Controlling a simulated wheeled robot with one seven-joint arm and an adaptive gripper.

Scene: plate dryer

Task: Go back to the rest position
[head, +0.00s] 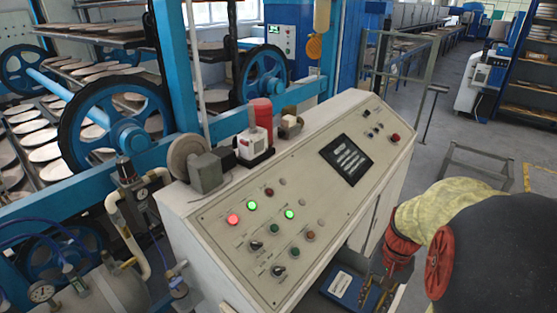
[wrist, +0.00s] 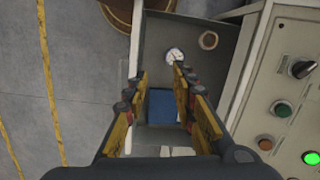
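My gripper (wrist: 160,72) is open in the wrist view, with its two yellow-and-black fingers apart and nothing held between them. Below it is an open grey box or tray (wrist: 150,45). A blue object (wrist: 161,106) shows between the fingers, and a round white-faced gauge (wrist: 174,56) lies just beyond the fingertips. In the head view my gripper (head: 376,293) points down at the lower right, beside the front of the control console (head: 300,160). My arm in its yellow cover partly hides that area.
The control panel (wrist: 285,100) with knobs and lit buttons stands close on the right in the wrist view. A brown ring (wrist: 208,40) is in the box. Blue-wheeled plate racks (head: 110,120) fill the left. Open grey floor (wrist: 85,90) lies to the left of the box.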

